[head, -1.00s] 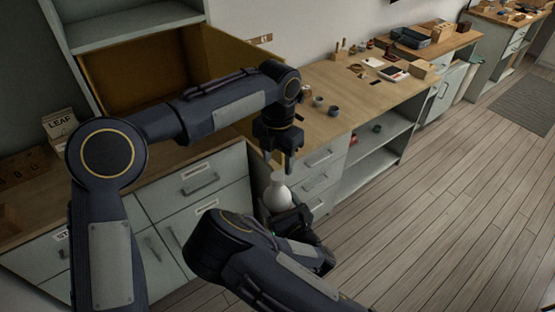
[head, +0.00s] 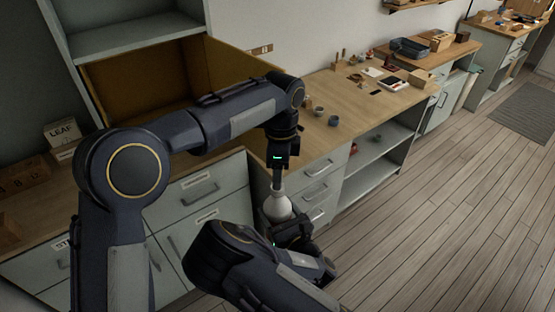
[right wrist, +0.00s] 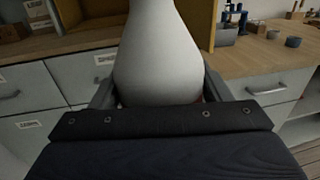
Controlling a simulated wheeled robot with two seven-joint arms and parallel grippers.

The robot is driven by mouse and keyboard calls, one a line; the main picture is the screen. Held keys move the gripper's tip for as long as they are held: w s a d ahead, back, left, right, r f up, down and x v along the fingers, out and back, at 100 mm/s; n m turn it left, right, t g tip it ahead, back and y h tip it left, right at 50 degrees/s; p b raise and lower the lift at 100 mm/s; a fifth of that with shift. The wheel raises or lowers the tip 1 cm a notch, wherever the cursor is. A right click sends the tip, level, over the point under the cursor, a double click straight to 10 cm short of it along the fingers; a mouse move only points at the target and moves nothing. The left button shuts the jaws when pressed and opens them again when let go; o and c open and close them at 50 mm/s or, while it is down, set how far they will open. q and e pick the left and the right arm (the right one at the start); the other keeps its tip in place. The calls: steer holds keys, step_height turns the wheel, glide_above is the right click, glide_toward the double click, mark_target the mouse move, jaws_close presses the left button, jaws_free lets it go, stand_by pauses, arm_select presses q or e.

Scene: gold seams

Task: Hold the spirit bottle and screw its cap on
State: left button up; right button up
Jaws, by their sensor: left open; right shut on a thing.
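The white spirit bottle (head: 277,207) stands about upright in my right gripper (head: 290,228), in front of the drawers. In the right wrist view the bottle's pale, rounded body (right wrist: 158,62) fills the middle, with a gripper finger on each side; its top is out of that picture. My left gripper (head: 277,182) points down right above the bottle, its fingers at the bottle's neck. It is open. The cap cannot be made out; the left fingers and the neck hide that spot.
A wooden counter (head: 350,103) with small cups (head: 333,121) lies behind the arms. Grey drawers (head: 318,168) stand close behind the bottle. An open cabinet (head: 150,85) is at the back left. The floor (head: 450,220) on the right is clear.

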arm_select(q)
steer(key=n, duration=0.5)
steer(key=shift+r+n, duration=0.2)
steer(key=shift+n, duration=0.1)
steer(key=n, duration=0.2)
steer(key=shift+r+n, duration=0.15)
steer(key=shift+n, duration=0.25)
steer(key=n, duration=0.5)
steer(key=shift+r, duration=0.25)
steer(key=n, duration=0.5)
steer(key=shift+w+r, duration=0.15)
steer(key=shift+r, duration=0.2)
steer(key=n, duration=0.4)
steer(key=shift+r+n, duration=0.3)
steer(key=n, duration=0.3)
steer(key=shift+w+r, duration=0.1)
steer(key=shift+r, duration=0.1)
steer(key=shift+f, duration=0.1)
steer(key=shift+f, duration=3.95)
steer(key=shift+c, duration=0.2)
